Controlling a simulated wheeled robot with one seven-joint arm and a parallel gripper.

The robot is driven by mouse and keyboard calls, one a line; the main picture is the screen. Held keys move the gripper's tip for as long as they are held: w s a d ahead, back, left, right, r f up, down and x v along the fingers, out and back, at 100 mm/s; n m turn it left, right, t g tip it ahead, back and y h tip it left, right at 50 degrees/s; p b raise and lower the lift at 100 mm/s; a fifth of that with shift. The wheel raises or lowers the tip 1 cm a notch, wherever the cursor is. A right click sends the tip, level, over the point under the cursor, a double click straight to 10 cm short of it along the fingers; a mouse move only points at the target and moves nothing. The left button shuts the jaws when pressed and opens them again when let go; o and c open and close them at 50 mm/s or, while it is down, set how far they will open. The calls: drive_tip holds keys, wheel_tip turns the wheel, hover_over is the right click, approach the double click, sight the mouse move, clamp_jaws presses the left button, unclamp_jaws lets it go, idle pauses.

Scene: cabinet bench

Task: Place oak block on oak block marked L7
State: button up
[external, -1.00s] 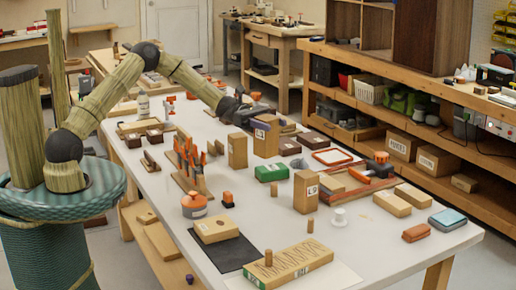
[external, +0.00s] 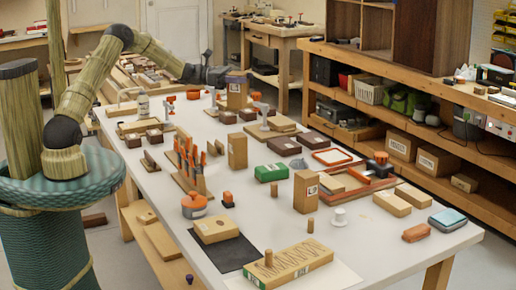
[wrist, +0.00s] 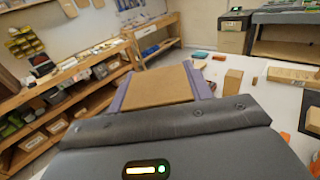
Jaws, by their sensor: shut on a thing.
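My gripper (external: 237,76) is at the far end of the white table, with purple fingers shut on an upright oak block (external: 237,95). In the wrist view the held block (wrist: 158,87) fills the space between the two fingers. Whether its bottom touches anything is unclear. A second upright oak block (external: 237,152) stands mid-table, with no mark readable on the faces shown. A third upright oak block (external: 306,192) stands nearer the front with a white and red label that starts with L; its digit is too small to read surely. My gripper is well behind both.
Red clamps (external: 264,118) and dark brown blocks (external: 285,146) lie around the middle and back. An orange-handled tool rack (external: 188,165), a green box (external: 272,172) and a red frame tray (external: 350,182) crowd the centre. A cabinet bench (external: 420,110) runs along the right.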

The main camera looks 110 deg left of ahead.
sight(245, 106)
wheel_tip(245, 106, down, 6)
drive_tip(key=shift+f+p, duration=0.1)
drive_tip(key=shift+p, duration=0.3)
drive_tip(key=shift+f, duration=1.85)
drive_tip(key=shift+f, duration=0.2)
drive_tip(key=o, duration=1.1)
drive_tip(key=shift+o, duration=0.2)
